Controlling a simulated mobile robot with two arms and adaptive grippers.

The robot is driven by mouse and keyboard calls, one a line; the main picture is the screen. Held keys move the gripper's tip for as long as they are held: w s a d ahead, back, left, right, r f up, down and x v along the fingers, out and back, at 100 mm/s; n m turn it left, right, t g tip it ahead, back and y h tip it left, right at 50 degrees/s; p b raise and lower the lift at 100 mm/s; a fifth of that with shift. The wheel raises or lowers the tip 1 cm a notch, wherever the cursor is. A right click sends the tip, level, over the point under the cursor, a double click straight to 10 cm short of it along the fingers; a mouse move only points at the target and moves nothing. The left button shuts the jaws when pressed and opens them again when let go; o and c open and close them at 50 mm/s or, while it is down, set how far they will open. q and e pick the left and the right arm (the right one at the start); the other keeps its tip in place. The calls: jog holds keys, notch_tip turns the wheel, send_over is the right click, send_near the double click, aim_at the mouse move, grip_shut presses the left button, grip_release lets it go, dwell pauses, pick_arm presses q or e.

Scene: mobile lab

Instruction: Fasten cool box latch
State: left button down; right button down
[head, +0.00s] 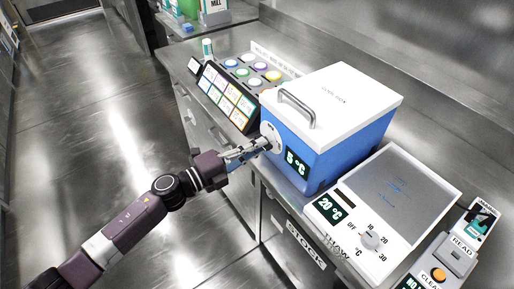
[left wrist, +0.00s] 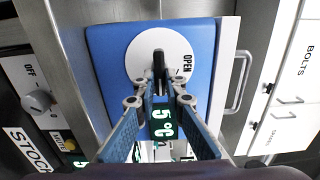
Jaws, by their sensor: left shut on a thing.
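The cool box (head: 322,130) has a blue body and a white lid (head: 335,88); the lid lies flat on top and looks closed. On its front is a white round latch plate (head: 270,132). In the left wrist view the plate (left wrist: 139,52) carries a dark latch lever (left wrist: 158,60) and the word OPEN at its right edge. My left gripper (head: 264,145) reaches the plate from the left. In the left wrist view its fingers (left wrist: 159,84) are closed around the lever, partly hiding it. My right gripper is in neither view.
A grey handle (head: 297,108) arches over the lid. A 5 °C display (head: 296,163) sits beside the plate. The thaw plate unit (head: 385,205) with its dial stands close to the right. A rack of coloured discs (head: 252,73) stands behind left. The floor at left is clear.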

pick_arm(q)
jog(key=shift+f, duration=0.1)
dwell(0.3)
jog(key=c, duration=2)
grip_release()
jog(key=v, duration=1.2)
